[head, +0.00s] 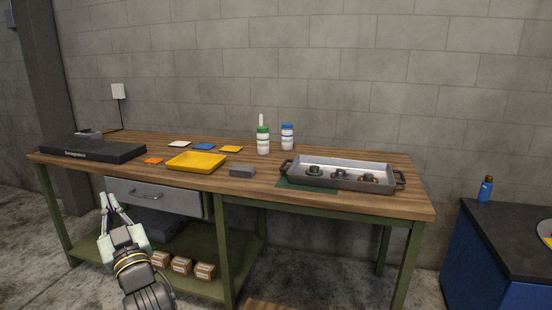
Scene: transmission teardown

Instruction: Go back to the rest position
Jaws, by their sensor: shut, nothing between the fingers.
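My gripper (108,198) is in the lower left of the head view, in front of the workbench and at the left end of the drawer front (160,199). Its fingertips are together and hold nothing. It is apart from the items on the bench top. The drawer is grey with a bar handle; the fingers overlap its left edge in the picture, and I cannot tell whether they touch it. The drawer front seems to stand slightly out from the bench.
The wooden bench top (240,192) bears a black case (95,150), a yellow tray (196,162), a grey block (242,172), two bottles (263,142) (287,137) and a metal tray (350,168) with parts. Small boxes (182,265) sit on the lower shelf. A blue cabinet (500,260) stands right.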

